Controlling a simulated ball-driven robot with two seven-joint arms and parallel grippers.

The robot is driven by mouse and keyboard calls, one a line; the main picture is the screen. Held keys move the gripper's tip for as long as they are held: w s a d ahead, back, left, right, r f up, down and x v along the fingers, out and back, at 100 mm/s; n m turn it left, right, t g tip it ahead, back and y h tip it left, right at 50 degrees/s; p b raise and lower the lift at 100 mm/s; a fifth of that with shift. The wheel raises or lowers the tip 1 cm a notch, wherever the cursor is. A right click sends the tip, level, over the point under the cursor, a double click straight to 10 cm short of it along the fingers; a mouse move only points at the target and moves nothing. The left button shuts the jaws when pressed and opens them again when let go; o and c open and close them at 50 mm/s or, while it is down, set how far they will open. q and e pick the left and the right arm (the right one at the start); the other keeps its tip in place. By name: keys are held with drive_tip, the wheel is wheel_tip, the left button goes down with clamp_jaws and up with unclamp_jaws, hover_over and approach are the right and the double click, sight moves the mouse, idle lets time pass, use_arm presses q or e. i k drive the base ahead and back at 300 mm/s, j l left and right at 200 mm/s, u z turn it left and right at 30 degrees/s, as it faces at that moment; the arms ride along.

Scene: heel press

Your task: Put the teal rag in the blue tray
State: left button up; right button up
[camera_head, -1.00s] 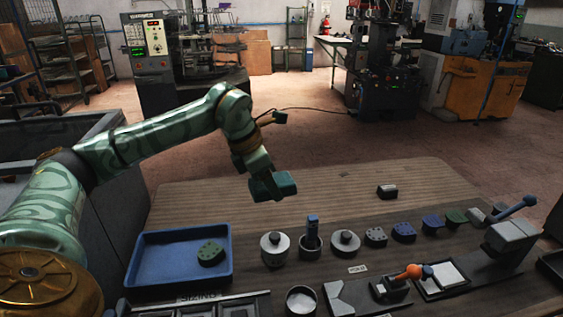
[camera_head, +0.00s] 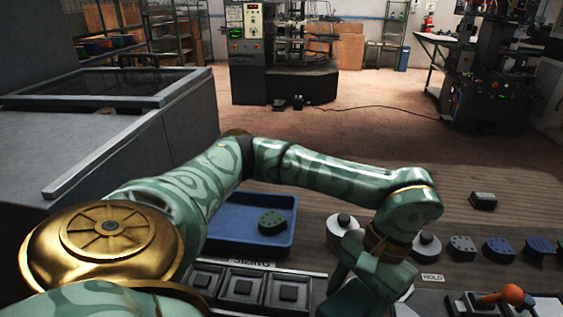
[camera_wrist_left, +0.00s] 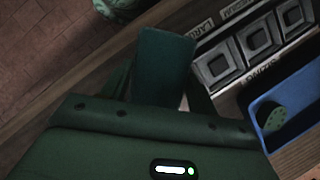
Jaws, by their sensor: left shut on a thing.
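My left gripper (camera_head: 362,278) is low at the right of the blue tray (camera_head: 222,212) in the head view, over the near part of the bench. In the left wrist view it is shut on the teal rag (camera_wrist_left: 162,62), a dark teal block-like piece between its fingers. The rag is hard to tell from the gripper in the head view. The blue tray also shows at the right of the wrist view (camera_wrist_left: 299,90), apart from the rag. A green piece with holes (camera_head: 273,221) lies in the tray. My right gripper is not in view.
A sizing rack (camera_head: 240,288) with square compartments lies in front of the tray. Lidded round pots (camera_head: 426,245) and several coloured perforated pieces (camera_head: 498,249) stand to the right. An orange-knobbed tool (camera_head: 512,295) is at the lower right. A grey cabinet (camera_head: 110,140) stands left.

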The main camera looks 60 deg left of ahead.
sight(223, 222)
drive_tip(key=i+l+u, duration=0.25)
drive_tip(key=u, duration=0.2)
drive_tip(key=i+l+u, duration=0.25)
drive_tip(key=l+u, duration=0.25)
drive_tip(key=i+l+u, duration=0.2)
drive_tip(key=u, duration=0.25)
drive_tip(key=l+u, duration=0.45)
drive_tip(key=l, duration=0.15)
drive_tip(key=i, duration=0.05)
